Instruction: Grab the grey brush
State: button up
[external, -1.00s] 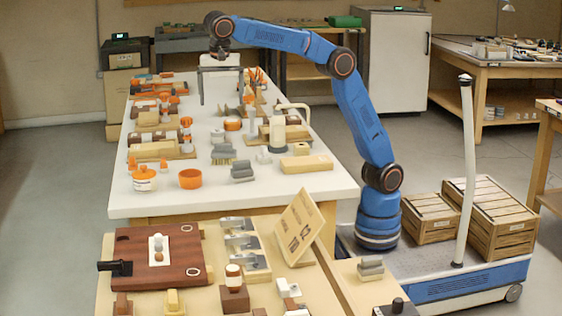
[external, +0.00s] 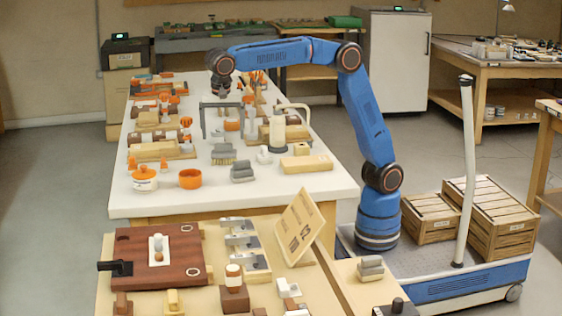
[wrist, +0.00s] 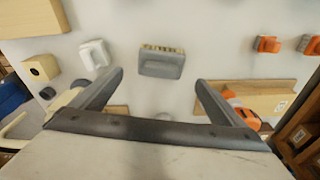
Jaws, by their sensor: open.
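The grey brush (external: 223,151) lies on the white bench top, with tan bristles along the side facing the external camera. In the wrist view the brush (wrist: 162,64) shows whole, centred between and just beyond my fingertips. My gripper (external: 223,134) is open and empty, with its two dark fingers spread wide. It hangs over the bench, behind the brush in the external view. The fingers (wrist: 160,78) do not touch the brush; their exact height above the bench is hard to tell.
An orange ring-shaped cup (external: 190,179) is to the front left. Bare white bench lies around the brush.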

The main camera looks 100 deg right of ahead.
aim_at(223, 144)
jog(key=shift+d+f, duration=0.15)
jog(key=shift+f, duration=1.9)
jog(key=shift+d+f, duration=0.15)
jog(key=shift+f, duration=1.85)
jog(key=c, duration=1.2)
